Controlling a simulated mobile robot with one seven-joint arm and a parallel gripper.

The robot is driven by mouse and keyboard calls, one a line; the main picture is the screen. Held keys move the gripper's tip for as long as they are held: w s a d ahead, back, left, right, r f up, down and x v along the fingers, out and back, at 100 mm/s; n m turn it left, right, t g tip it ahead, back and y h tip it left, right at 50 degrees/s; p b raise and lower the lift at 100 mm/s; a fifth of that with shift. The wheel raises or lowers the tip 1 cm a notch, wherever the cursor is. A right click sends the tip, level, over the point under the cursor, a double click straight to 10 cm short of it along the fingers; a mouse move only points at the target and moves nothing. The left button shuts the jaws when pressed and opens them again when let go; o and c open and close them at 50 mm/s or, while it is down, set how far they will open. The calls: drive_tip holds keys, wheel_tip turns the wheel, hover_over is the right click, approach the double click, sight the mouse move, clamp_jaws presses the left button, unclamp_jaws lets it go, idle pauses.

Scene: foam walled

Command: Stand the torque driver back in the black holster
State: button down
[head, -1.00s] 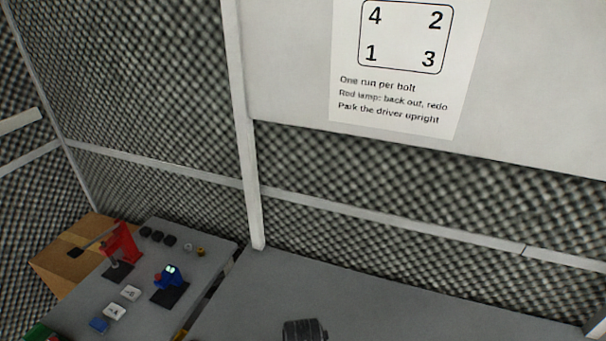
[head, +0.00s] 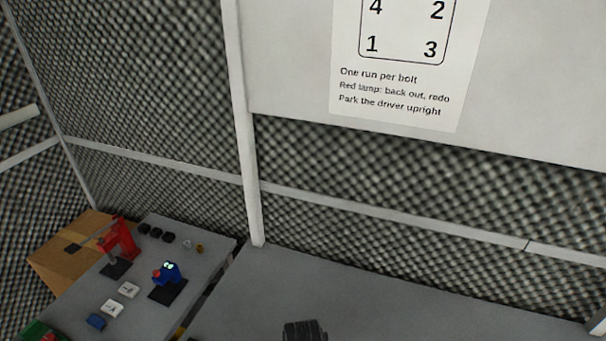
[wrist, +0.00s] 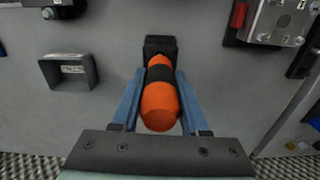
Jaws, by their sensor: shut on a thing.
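My gripper (wrist: 160,80) shows in the wrist view with its two blue fingers shut on the torque driver (wrist: 158,108), an orange body with a black band. The driver's rounded orange end faces the camera and its far end points away over the grey surface. A black block (wrist: 160,46) meets that far end; I cannot tell whether it is the holster or part of the driver, or whether the driver sits in it. A dark, open, box-like holder (wrist: 68,72) with a pale label stands apart to the left. My gripper is not clearly visible in the head view.
A metal fixture (wrist: 280,20) with bolts and a red part stands at the right. The head view shows a side bench with a red tool (head: 119,238), a blue device (head: 167,273) and a cardboard box (head: 72,248). The grey table (head: 400,305) is mostly bare. Mesh walls stand behind.

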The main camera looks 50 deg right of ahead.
drive_tip(key=shift+f+b, duration=0.8)
drive_tip(key=shift+f, duration=0.25)
drive_tip(key=shift+c, duration=1.7)
unclamp_jaws()
drive_tip(key=shift+f, duration=0.1)
wheel_tip(320, 180, up, 13)
drive_tip(key=shift+r+b, duration=0.1)
drive_tip(key=shift+b, duration=0.7)
